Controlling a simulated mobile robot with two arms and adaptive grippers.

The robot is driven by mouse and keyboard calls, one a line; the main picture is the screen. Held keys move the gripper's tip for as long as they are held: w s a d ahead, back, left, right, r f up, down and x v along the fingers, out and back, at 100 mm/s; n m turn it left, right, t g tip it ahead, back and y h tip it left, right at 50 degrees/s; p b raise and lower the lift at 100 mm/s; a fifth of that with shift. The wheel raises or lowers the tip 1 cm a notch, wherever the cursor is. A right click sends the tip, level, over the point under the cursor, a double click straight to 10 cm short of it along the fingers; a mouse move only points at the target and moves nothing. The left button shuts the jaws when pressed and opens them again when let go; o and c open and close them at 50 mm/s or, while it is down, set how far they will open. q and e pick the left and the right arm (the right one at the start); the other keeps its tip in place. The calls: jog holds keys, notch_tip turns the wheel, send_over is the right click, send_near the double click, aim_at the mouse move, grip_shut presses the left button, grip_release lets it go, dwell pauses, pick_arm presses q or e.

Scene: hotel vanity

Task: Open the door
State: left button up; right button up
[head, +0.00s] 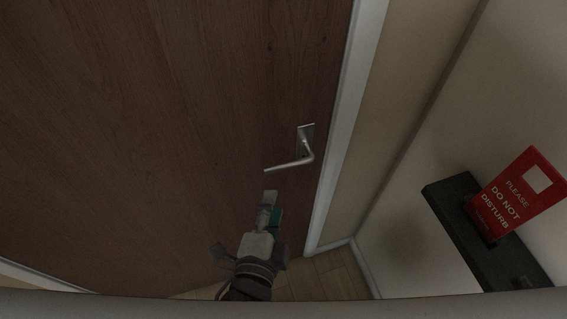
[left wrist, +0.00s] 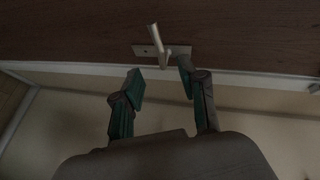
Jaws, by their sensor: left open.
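A dark brown wooden door (head: 170,110) fills the left and middle of the head view and looks shut in its white frame. Its silver lever handle (head: 292,163) sits near the right edge on a small plate. My left gripper (head: 270,200) is just below the lever, apart from it as far as I can tell. In the left wrist view, the open fingers (left wrist: 160,80) point at the handle (left wrist: 157,45), which shows beyond and between the fingertips. Nothing is between the fingers. My right gripper is out of view.
A white door frame (head: 345,125) and beige wall (head: 415,85) stand right of the door. A dark shelf (head: 455,225) at the right holds a red "Please do not disturb" sign (head: 515,190). Wooden floor (head: 330,275) shows at the bottom.

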aim_at(285, 164)
pick_arm(q)
jog(key=x, duration=0.4)
jog(key=b+x, duration=0.1)
jog(key=x, duration=0.3)
jog(key=b+x, duration=0.1)
jog(key=x, duration=0.3)
jog(key=shift+w+d+f, duration=0.25)
jog(key=shift+w+d, duration=0.05)
jog(key=shift+d, duration=0.05)
jog(key=shift+w, duration=0.1)
jog(key=shift+c, duration=1.4)
grip_shut()
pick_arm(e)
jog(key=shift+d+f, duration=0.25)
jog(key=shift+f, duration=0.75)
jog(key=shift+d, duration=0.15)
